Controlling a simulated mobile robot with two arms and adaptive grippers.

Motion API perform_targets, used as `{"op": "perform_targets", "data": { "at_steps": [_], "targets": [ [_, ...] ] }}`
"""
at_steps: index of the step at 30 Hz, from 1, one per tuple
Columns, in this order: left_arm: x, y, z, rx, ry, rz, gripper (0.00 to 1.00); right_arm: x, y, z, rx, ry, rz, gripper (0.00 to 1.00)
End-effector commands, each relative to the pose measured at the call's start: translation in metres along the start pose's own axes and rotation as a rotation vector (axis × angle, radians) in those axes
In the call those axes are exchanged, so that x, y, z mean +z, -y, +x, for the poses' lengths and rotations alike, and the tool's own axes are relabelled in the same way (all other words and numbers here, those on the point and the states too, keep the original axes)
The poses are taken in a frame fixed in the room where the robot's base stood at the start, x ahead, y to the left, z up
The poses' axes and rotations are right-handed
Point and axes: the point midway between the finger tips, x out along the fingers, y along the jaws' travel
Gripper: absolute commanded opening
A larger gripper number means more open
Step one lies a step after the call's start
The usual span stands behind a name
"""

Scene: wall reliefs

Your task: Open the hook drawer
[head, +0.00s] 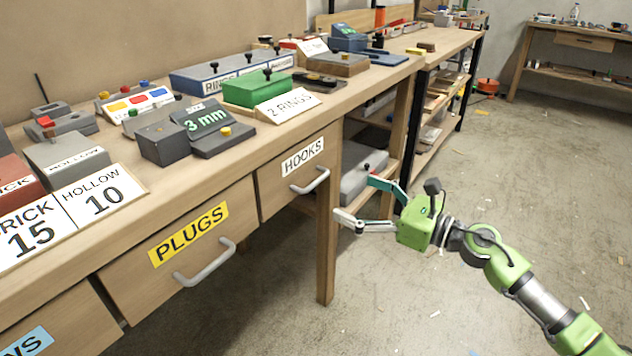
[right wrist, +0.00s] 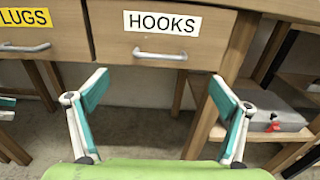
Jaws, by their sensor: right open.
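The hook drawer (head: 291,174) is a wooden drawer under the workbench with a white HOOKS label and a grey bar handle (head: 311,181). It looks shut. In the right wrist view the drawer (right wrist: 120,42) faces me, and its handle (right wrist: 160,55) lies ahead, above the gap between my fingers. My right gripper (head: 352,200) is open and empty, to the right of the handle and apart from it. Its two spread fingers (right wrist: 158,92) also show in the right wrist view.
The PLUGS drawer (head: 184,243), with its own handle, is left of the hook drawer. A bench leg (head: 327,240) stands below the hook drawer's right end. A grey box with a red knob (head: 362,168) sits on a low shelf behind. The floor (head: 480,200) at right is mostly clear.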

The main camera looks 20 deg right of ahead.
Motion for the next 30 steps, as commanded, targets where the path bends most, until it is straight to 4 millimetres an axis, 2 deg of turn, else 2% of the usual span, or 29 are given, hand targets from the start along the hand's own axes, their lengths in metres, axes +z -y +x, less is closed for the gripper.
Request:
{"op": "perform_targets", "data": {
  "at_steps": [12,18,23,30],
  "targets": [
    [0.03,0.004,-0.007,-0.008,0.131,-0.002,0.4,0.002,0.001,0.07,-0.001,0.004,0.004,0.93],
    [0.036,0.004,-0.009,-0.009,0.156,-0.002,0.4,0.001,0.001,0.096,-0.001,0.003,0.005,0.93],
    [0.038,0.004,-0.009,-0.009,0.162,-0.002,0.4,0.0,0.0,0.104,-0.001,0.001,0.004,0.93],
    [0.038,0.004,-0.009,-0.009,0.163,-0.002,0.4,-0.001,0.0,0.105,-0.001,0.0,0.005,0.93]
  ]
}}
